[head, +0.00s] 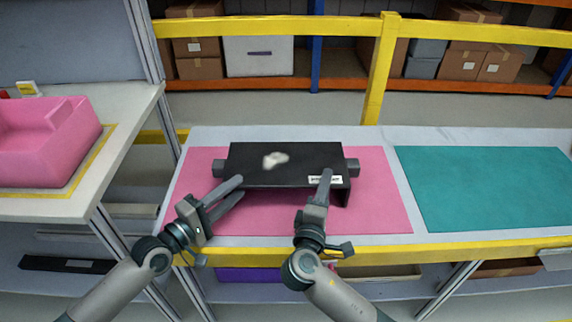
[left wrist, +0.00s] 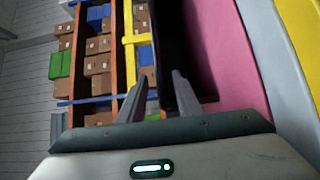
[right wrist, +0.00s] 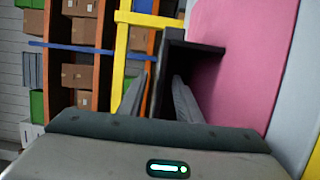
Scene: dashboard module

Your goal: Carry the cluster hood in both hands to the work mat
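The cluster hood (head: 300,158), a black box-like cover with a pale blotch on top and a white label at its front right, rests over the pink mat (head: 385,205). My left gripper (head: 241,186) is at its front left edge, fingers apart, one above the top panel and one below. My right gripper (head: 327,175) is at the front right, one finger over the top near the label; its other finger is hidden in the head view. In the right wrist view the hood's panel (right wrist: 160,75) lies between spread fingers. The left wrist view shows the hood's dark side (left wrist: 195,60).
A teal mat (head: 490,185) lies clear to the right on the same table. A pink bin (head: 50,140) stands on a side bench at the left. A yellow rail (head: 375,80) and shelves with boxes are behind.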

